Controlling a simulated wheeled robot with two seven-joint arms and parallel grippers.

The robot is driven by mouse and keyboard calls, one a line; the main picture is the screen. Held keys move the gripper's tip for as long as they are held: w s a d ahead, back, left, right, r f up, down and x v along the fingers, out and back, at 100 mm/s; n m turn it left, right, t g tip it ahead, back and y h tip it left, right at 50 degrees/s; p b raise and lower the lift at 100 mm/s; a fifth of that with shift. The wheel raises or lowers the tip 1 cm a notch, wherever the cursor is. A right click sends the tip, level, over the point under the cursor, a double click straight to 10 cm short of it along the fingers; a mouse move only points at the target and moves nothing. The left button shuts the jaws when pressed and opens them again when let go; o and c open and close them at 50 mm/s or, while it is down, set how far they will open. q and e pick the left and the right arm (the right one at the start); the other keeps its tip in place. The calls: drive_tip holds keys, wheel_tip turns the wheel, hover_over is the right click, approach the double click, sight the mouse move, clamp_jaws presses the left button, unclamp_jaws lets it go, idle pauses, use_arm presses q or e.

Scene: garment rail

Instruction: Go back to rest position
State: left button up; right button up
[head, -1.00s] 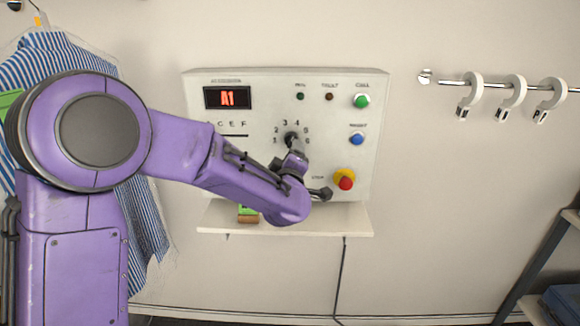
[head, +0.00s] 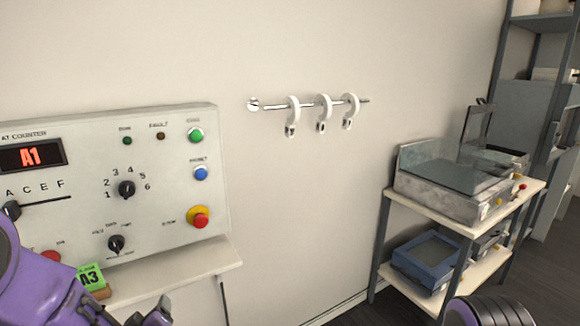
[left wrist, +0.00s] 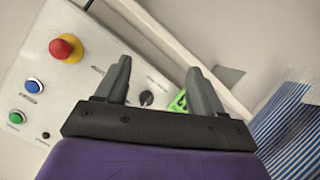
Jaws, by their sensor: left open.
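My left arm shows at the lower left of the head view, and its gripper (head: 150,314) is cut by the bottom edge. In the left wrist view the left gripper (left wrist: 158,72) is open with nothing between its two grey fingers. The control panel (head: 75,208) is on the wall, with a display reading A1 and a dial (head: 127,189). The left gripper is below the dial and apart from it. My right gripper is not in view; only a rounded part of my own body shows at the lower right.
A wall rail (head: 272,107) carries three white hooks. A two-tier table (head: 425,213) with trays stands at right, before tall shelving. A striped shirt (left wrist: 298,135) hangs near the left gripper.

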use_arm(q)
drive_tip(key=s+d+f+m+g+h, duration=0.15)
drive_tip(key=s+f+g, duration=0.25)
drive_tip(key=s+f, duration=0.8)
drive_tip(key=s+f+m+g+b, duration=0.1)
drive_tip(key=s+f+m+g, duration=0.2)
drive_tip(key=s+f, duration=1.2)
drive_tip(key=s+g, duration=0.2)
drive_tip(key=s, duration=0.2)
drive_tip(key=shift+d+h, duration=0.35)
drive_tip(key=shift+d, duration=0.05)
drive_tip(key=shift+f, duration=0.1)
drive_tip(key=shift+b, duration=0.3)
